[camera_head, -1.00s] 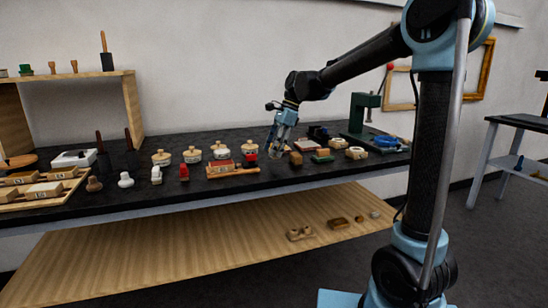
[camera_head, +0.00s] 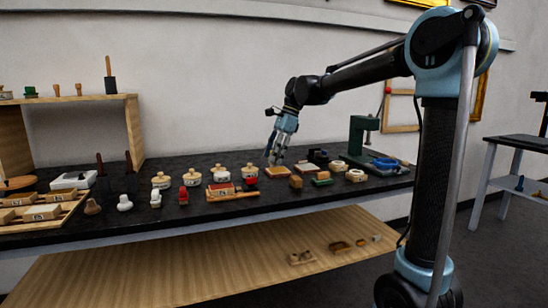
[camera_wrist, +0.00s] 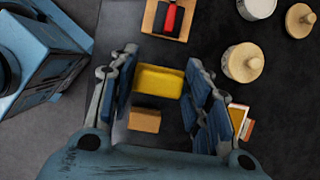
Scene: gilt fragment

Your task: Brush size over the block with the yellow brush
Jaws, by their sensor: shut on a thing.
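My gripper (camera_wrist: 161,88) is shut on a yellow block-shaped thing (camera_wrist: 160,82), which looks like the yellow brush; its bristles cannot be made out. In the head view my gripper (camera_head: 275,158) is above the black table, over a flat orange-tan piece (camera_head: 277,171). In the wrist view this piece (camera_wrist: 238,117) shows partly behind the right finger, with a pale face. A tan block (camera_wrist: 145,120) lies below the held thing in the picture; it also shows in the head view (camera_head: 296,182). I cannot tell which of these is the task's block.
Lidded jars (camera_head: 222,174) stand in a row left of the gripper. A wooden tray with a red-topped thing (camera_head: 232,191) lies nearer the front. A green press (camera_head: 361,139) stands to the right.

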